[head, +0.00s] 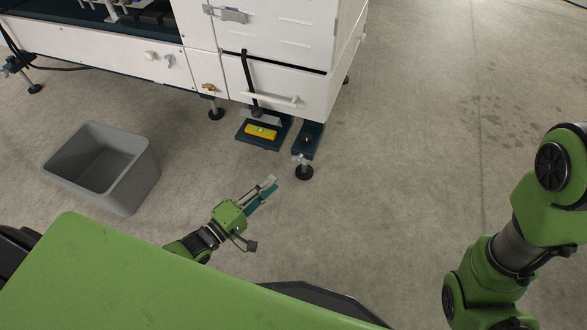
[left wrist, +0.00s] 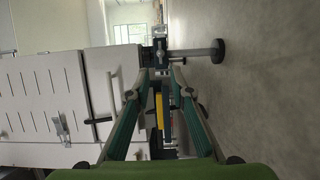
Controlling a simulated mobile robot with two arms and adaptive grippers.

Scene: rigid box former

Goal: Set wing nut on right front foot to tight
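The right front foot (head: 304,172) is a round black pad on a metal stem under the machine's near corner. A small light metal part, perhaps the wing nut (head: 299,158), shows on its stem; its tightness cannot be told. My left gripper (head: 269,186) is open and empty, low over the floor, short of the foot and to its left. In the left wrist view the picture is turned sideways. There the foot (left wrist: 219,51) lies beyond the spread fingertips (left wrist: 163,75), slightly right, with a gap. My right gripper is out of view.
The white machine (head: 280,85) stands at the back on several feet. A yellow level (head: 261,132) lies on a dark plate left of the foot. A grey bin (head: 150,175) stands at the left. The floor to the foot's right is clear.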

